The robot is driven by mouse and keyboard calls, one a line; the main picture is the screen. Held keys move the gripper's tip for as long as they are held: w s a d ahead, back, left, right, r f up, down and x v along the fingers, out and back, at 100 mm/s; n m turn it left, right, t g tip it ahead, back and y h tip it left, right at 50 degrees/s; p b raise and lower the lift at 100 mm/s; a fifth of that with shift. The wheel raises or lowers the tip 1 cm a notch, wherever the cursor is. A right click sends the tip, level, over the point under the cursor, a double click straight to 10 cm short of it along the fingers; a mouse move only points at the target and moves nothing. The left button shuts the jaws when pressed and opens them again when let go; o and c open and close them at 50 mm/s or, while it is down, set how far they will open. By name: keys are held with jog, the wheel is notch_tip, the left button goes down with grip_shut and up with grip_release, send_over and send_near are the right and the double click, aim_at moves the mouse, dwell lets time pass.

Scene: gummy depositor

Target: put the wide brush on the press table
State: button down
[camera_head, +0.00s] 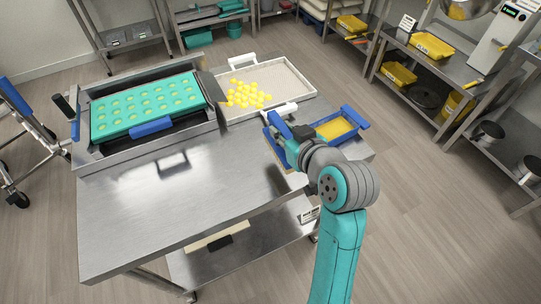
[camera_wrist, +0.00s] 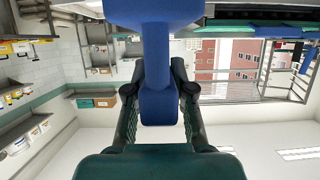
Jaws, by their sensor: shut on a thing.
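My gripper (camera_wrist: 160,95) is shut on a blue thing (camera_wrist: 158,60) with a broad crosspiece and a narrower stem, in the wrist view. I take it for the wide brush; no bristles can be made out. In the head view my gripper (camera_head: 292,138) is above the right side of a steel table (camera_head: 190,210), and the blue held part (camera_head: 279,124) shows at its far left. My wrist partly hides it. I cannot tell whether the held thing touches anything below. No label shows which table is the press table.
A teal mould (camera_head: 145,105) sits in a steel frame on the table's left. A pale tray (camera_head: 290,78) with yellow pieces is at the back, and a blue-ended yellow tray (camera_head: 336,127) is beside my gripper. The front tabletop is clear. Shelves (camera_head: 430,65) stand right.

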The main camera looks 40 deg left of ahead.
aim_at(282, 150)
jog(key=shift+f, duration=3.25)
jog(key=shift+f, duration=0.1)
jog(key=c, duration=1)
grip_release()
jog(key=shift+f, duration=0.1)
jog(key=shift+d+r, duration=0.1)
jog(key=shift+r, duration=0.15)
jog(key=v, duration=1.1)
jog(key=shift+s+d, duration=0.2)
jog(key=shift+d, duration=0.05)
